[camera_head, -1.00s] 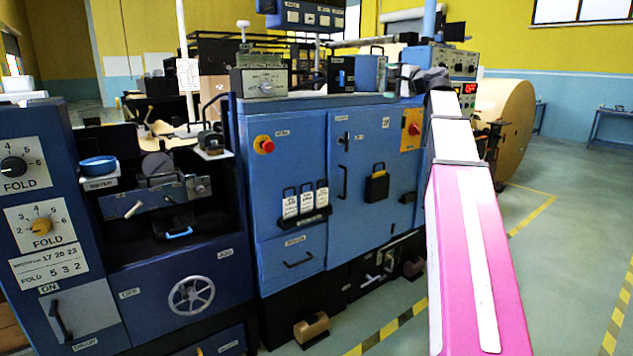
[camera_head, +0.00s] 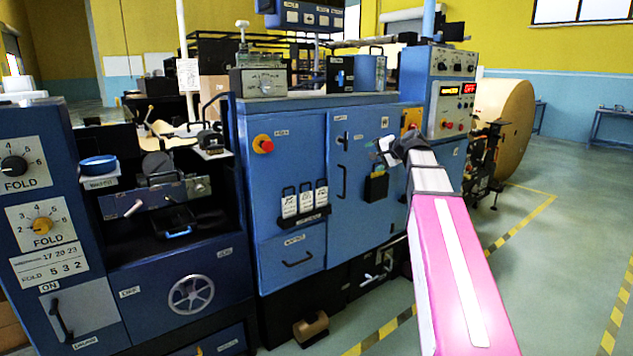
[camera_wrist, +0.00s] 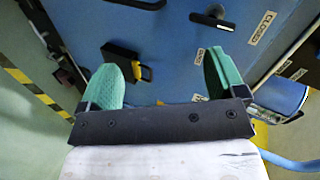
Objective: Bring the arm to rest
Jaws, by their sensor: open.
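My arm reaches from the lower right of the head view toward the blue machine (camera_head: 290,190). My gripper (camera_head: 384,146) is at the arm's far end, in front of the upper right door of the machine. In the wrist view my gripper (camera_wrist: 165,80) shows two green fingers set wide apart with nothing between them. I cannot tell the exact gap between fingers and panel.
A control box with a red display (camera_head: 452,95) stands at the machine's right end. A large kraft roll (camera_head: 510,125) is behind it. Yellow-and-black floor tape (camera_head: 380,335) runs beside the machine. Open floor (camera_head: 560,250) lies to the right.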

